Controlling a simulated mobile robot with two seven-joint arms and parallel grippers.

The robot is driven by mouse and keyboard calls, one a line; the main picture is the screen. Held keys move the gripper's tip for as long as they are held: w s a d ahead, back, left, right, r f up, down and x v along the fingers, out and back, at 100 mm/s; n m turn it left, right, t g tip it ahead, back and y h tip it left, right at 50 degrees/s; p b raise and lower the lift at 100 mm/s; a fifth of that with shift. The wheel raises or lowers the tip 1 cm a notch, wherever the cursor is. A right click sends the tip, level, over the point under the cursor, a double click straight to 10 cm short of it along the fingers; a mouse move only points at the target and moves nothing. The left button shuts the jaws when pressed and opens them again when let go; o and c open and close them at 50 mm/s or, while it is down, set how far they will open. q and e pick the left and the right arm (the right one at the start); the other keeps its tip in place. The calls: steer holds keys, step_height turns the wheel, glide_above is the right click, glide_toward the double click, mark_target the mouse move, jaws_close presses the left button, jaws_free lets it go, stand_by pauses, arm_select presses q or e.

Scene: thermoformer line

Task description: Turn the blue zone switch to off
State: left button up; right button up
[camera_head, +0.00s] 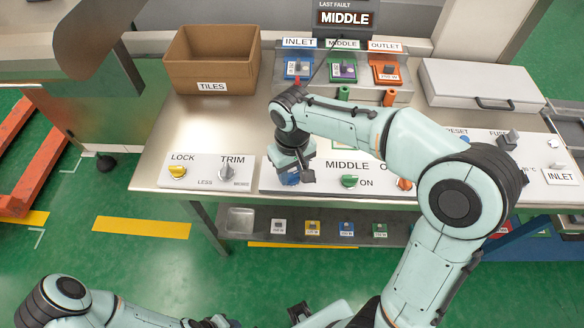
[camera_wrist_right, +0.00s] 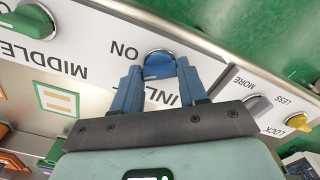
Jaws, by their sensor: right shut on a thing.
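The blue zone switch (camera_wrist_right: 158,66) is a round blue knob on the white panel strip, with ON printed beside it and an INLET label partly covered by my gripper. My right gripper (camera_wrist_right: 155,84) has its two blue fingers on either side of the knob and is shut on it. In the head view my right gripper (camera_head: 289,176) points down at the panel left of MIDDLE, and my wrist hides the knob there. The knob's exact angle is hard to tell. Part of my left arm shows at the bottom left of the head view; its fingers are out of frame.
The green MIDDLE knob (camera_head: 349,181) and an orange knob (camera_head: 404,184) sit right of my gripper. The yellow LOCK knob (camera_head: 177,171) and grey TRIM knob (camera_head: 224,171) are to its left. A TILES box (camera_head: 211,60) and a pale case (camera_head: 481,84) stand behind.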

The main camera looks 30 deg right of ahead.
mark_target(292, 174)
steer(key=n, duration=0.5)
steer(key=shift+r+n+p, duration=0.1)
steer(key=shift+n+p, duration=0.2)
steer(key=shift+p, duration=0.1)
arm_select(q)
steer(key=shift+w+r+p, duration=0.35)
steer(key=shift+w+r, duration=0.4)
steer(key=shift+r, duration=0.35)
arm_select(e)
steer(key=n, duration=0.5)
steer(key=shift+n, duration=0.3)
steer(key=o, duration=1.1)
steer(key=shift+c, duration=0.2)
arm_select(q)
steer(key=shift+w+r+p, duration=0.95)
steer(key=shift+w+r, duration=0.25)
steer(key=shift+r, duration=0.05)
arm_select(e)
step_height(292, 174, up, 13)
steer(key=shift+r, duration=0.15)
arm_select(q)
steer(key=shift+s, duration=0.1)
